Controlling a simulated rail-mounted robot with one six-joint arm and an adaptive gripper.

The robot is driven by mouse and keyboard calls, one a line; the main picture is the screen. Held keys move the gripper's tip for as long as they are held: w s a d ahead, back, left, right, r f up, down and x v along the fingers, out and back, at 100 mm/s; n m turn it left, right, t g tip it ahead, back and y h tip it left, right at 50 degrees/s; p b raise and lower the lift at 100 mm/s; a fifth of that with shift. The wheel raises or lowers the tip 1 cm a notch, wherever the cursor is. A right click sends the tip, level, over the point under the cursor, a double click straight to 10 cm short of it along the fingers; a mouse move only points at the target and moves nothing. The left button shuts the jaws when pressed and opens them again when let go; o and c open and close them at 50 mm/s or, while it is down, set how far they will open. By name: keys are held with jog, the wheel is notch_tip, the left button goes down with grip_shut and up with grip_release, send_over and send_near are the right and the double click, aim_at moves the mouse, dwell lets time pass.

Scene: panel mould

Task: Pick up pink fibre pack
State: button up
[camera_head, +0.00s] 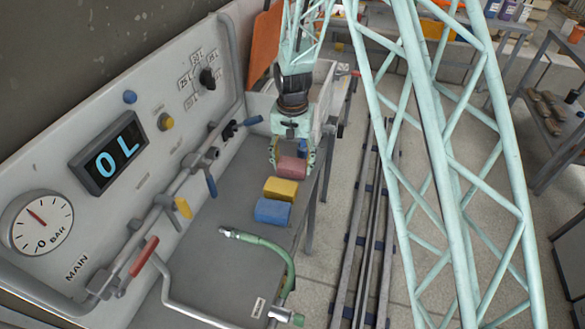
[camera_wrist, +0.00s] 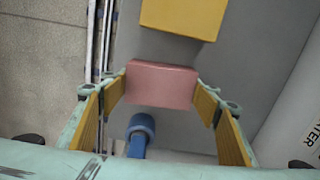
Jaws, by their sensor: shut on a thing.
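The pink fibre pack (camera_head: 291,167) is at the far end of the grey bench, between the fingers of my gripper (camera_head: 291,160). In the wrist view the pink pack (camera_wrist: 161,84) spans the gap between the two yellow-padded fingers of my gripper (camera_wrist: 160,90), which are shut on its ends. Whether the pack touches the bench is hard to tell. A yellow pack (camera_head: 281,189) lies just nearer along the bench, and a blue pack (camera_head: 272,211) lies beyond it, nearer still.
A panel with a gauge (camera_head: 42,222), a display reading OL (camera_head: 110,152) and valve levers rises left of the bench. A green hose (camera_head: 270,245) lies at the near end. A blue handle (camera_wrist: 140,135) is close to my gripper. Floor rails (camera_head: 362,220) run right.

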aim_at(292, 163)
jog(key=shift+r, duration=0.15)
jog(key=shift+r, duration=1.7)
jog(key=s+d+r, duration=0.1)
jog(key=s+d, duration=0.9)
jog(key=d, duration=0.2)
jog(key=shift+d+r, duration=0.15)
jog(key=shift+d, duration=0.1)
